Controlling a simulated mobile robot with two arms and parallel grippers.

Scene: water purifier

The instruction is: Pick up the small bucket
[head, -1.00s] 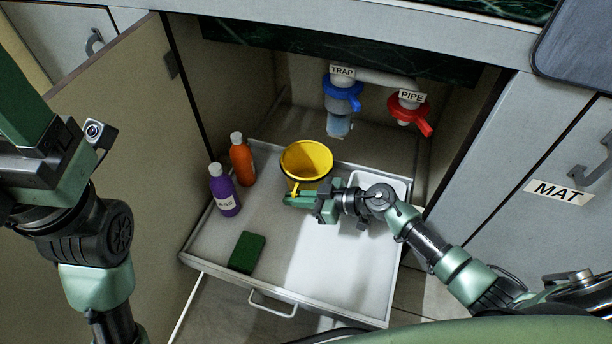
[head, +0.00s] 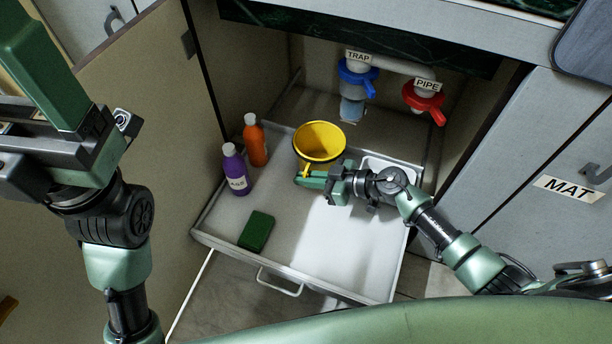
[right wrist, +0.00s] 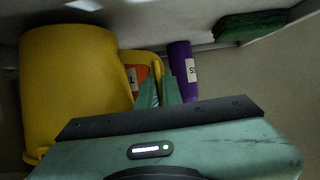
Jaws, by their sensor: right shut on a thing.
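The small bucket (head: 319,138) is yellow and upright in the pull-out tray (head: 228,240), near its back. Its yellow handle hangs down on the near side. My right gripper (head: 308,179) is beside the bucket's near side, shut on the handle. In the right wrist view, the bucket (right wrist: 75,80) fills the left side and the handle curves down at the closed fingertips (right wrist: 158,92). I cannot tell whether the bucket is off the tray floor. My left gripper (head: 50,110) is at the left edge, away from the tray; its fingers are not clear.
An orange bottle (head: 256,143) and a purple bottle (head: 236,172) stand left of the bucket. A green sponge (head: 257,231) lies at the tray's front left. A white container (head: 385,165) is partly behind my right arm. Pipes with a blue valve (head: 357,78) and red valve (head: 424,97) hang above.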

